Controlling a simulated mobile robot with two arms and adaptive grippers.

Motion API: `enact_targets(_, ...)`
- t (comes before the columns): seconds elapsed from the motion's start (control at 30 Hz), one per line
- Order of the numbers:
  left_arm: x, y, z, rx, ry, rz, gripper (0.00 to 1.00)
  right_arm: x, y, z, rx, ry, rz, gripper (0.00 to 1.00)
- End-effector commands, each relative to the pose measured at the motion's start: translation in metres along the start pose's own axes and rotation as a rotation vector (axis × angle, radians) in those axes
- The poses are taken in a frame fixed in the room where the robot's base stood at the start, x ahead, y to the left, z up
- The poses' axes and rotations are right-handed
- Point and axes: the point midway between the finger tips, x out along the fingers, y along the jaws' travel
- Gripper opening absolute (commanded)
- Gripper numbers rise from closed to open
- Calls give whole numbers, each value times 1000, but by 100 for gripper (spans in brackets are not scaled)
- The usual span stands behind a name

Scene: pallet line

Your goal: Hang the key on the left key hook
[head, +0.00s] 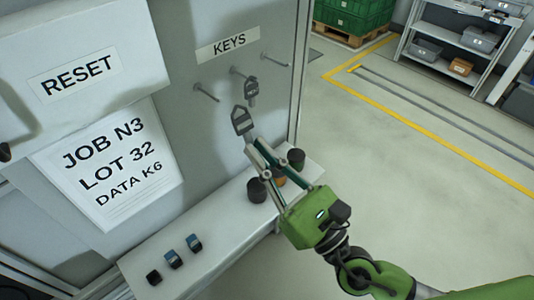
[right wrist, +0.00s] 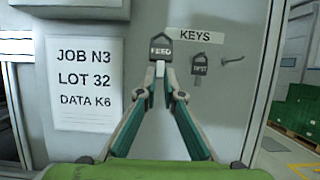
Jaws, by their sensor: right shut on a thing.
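A dark grey key with a loop-shaped head (head: 241,121) is held upright by its lower end in my right gripper (head: 251,143). In the right wrist view this key (right wrist: 160,47) reads FEED, and the fingertips (right wrist: 160,72) are shut on its stem. The left key hook (head: 207,92) is a bare peg on the cabinet panel; in the head view the key is below and right of it. A second dark key (head: 251,88) hangs at the middle hook (head: 239,71); it also shows in the right wrist view (right wrist: 200,65). My left gripper is out of view.
The right hook (head: 275,60) is empty. A KEYS label (head: 228,46) is above the hooks. A pale ledge (head: 222,213) below carries dark and orange knobs and several small switches. A RESET panel (head: 78,75) and a paper sheet (head: 112,165) are left. Open floor lies right.

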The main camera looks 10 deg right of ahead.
Motion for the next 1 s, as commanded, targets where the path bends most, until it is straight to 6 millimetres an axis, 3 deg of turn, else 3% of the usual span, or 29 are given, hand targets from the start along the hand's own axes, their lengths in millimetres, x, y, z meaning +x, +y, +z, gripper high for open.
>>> enact_targets(1.0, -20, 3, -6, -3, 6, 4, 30, 55, 1, -28, -1, -1, 1, 0)
